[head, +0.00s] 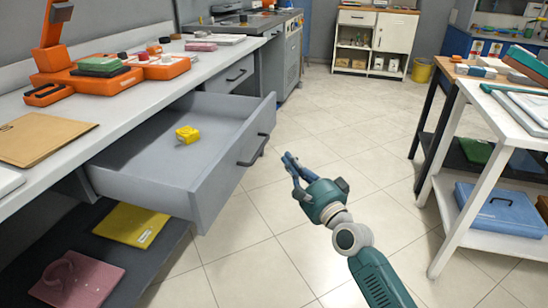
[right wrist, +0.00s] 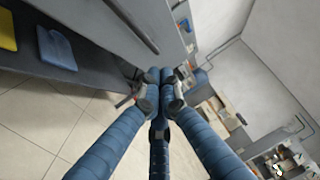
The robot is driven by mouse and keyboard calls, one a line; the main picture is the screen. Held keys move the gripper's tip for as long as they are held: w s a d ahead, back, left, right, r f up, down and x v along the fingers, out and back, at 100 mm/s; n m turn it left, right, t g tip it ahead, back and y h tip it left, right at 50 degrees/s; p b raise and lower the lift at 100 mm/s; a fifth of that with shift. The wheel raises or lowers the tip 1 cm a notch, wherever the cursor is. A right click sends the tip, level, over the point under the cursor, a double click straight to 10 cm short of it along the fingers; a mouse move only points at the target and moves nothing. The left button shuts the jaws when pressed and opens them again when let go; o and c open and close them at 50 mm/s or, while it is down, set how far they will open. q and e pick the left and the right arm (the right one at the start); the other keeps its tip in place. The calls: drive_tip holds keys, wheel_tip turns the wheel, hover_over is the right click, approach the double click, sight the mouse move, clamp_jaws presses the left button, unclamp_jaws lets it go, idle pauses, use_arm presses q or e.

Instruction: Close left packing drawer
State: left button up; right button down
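The grey packing drawer (head: 221,177) is pulled far out from under the left counter in the head view. Its dark bar handle (head: 252,150) is on the front panel, facing the aisle. A small yellow object (head: 187,134) lies inside. My right gripper (head: 287,157) is in front of the drawer, just right of the handle and apart from it in the head view. Its blue fingers (right wrist: 160,78) come together in the right wrist view with nothing visible between them. My left gripper is not in view.
A shut drawer (head: 232,76) sits farther along the counter (head: 150,88). Below the open drawer, a shelf holds a yellow folded item (head: 126,224) and a pink one (head: 77,279). A white table (head: 462,110) stands right. The tiled aisle between is clear.

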drive_tip(key=shift+w+a+r, duration=0.15)
drive_tip(key=shift+w+a, duration=0.3)
drive_tip(key=shift+a, duration=0.3)
drive_tip(key=shift+w+a+r, duration=0.15)
drive_tip(key=shift+w+a, duration=0.25)
drive_tip(key=shift+a, duration=0.35)
drive_tip(key=shift+w+a+r, duration=0.15)
drive_tip(key=shift+w+a, duration=0.3)
drive_tip(key=shift+a, duration=0.3)
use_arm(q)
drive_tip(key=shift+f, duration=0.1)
